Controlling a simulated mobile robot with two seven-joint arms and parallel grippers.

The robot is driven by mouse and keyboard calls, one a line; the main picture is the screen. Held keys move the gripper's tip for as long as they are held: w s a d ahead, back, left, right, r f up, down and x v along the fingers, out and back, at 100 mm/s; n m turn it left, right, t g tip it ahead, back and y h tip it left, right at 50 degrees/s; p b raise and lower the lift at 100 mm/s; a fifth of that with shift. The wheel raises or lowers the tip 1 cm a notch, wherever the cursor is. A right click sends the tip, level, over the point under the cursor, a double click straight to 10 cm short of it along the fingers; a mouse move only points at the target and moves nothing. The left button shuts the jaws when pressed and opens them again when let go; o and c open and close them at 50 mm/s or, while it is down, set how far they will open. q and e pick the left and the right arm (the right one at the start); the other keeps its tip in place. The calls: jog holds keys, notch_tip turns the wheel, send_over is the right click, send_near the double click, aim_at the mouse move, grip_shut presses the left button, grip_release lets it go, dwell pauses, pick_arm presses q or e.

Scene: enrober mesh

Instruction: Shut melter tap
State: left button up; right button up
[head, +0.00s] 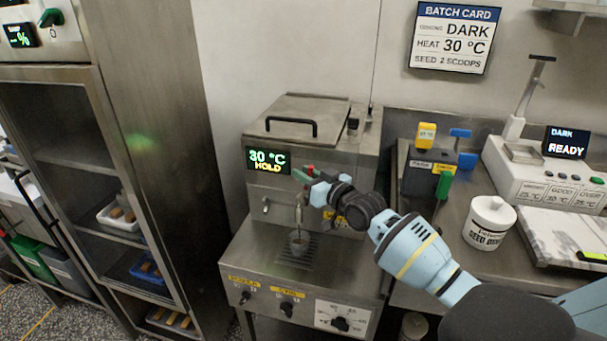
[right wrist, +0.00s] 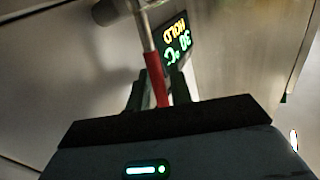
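The melter (head: 325,150) is a steel machine with a lidded top. Its display (head: 268,160) reads 30 °C HOLD. The tap's red handle (head: 309,169) shows at the front of the melter, right of the display. In the right wrist view the red handle (right wrist: 156,82) on a metal rod lies between my two dark fingers. My right gripper (head: 304,176) appears shut on it. The tap's spout is partly hidden by the gripper and wrist. My left gripper is not in view.
A steel shelf cabinet (head: 150,130) stands on the left. On the right counter are a white seed pot (head: 489,222), colored-handled tools (head: 427,136) and a white unit (head: 555,180) reading DARK READY. Control knobs (head: 287,308) sit below the grate.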

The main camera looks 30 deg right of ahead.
jog(key=shift+w, duration=0.4)
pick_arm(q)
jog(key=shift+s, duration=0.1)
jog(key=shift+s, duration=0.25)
pick_arm(e)
grip_shut()
jog(key=shift+a, duration=0.1)
